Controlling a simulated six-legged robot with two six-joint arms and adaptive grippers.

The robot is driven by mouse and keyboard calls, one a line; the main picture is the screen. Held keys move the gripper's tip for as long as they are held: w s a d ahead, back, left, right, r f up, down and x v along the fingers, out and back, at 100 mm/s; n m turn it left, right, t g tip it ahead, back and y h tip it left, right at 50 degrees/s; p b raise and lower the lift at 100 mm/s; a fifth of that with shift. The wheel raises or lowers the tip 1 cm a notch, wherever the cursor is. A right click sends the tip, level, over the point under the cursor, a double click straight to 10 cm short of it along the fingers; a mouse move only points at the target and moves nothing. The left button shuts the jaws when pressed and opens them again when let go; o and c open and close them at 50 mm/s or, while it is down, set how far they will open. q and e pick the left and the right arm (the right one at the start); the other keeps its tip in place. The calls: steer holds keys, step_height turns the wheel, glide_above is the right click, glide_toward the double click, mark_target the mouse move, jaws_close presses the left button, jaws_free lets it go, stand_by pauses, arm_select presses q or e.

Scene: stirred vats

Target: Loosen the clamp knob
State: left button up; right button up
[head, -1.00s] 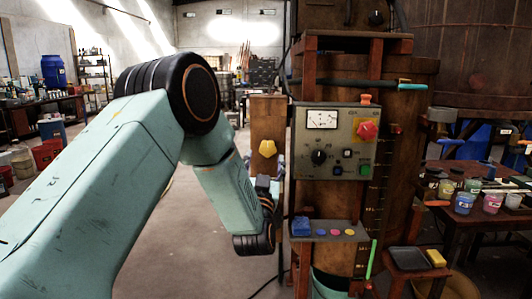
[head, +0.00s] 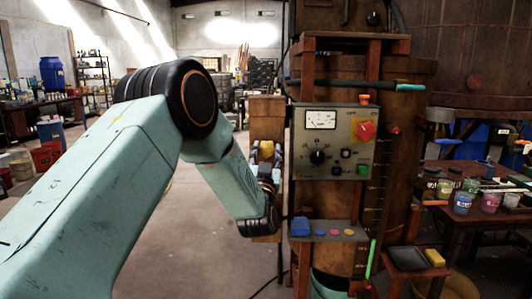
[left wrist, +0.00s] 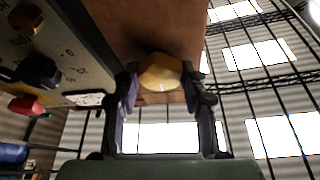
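The clamp knob is a yellow lobed knob (head: 265,148) on the front of a wooden post left of the control panel. In the left wrist view the knob (left wrist: 160,71) shows between the two fingertips. My left gripper (head: 266,157) is at the knob, with one finger on each side of it. In the left wrist view my left gripper (left wrist: 161,88) is spread wide and looks open. Whether the fingertips touch the knob's sides is hard to tell. My right gripper is not in view.
The control panel (head: 305,165) with a dial, a red knob (head: 365,131) and buttons is close right of the knob. Below it a small shelf (head: 345,238) holds a blue block and coloured discs. A table with paint cups (head: 463,203) stands at right.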

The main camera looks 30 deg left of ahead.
arm_select(q)
steer(key=c, duration=0.5)
steer(key=shift+c, duration=0.2)
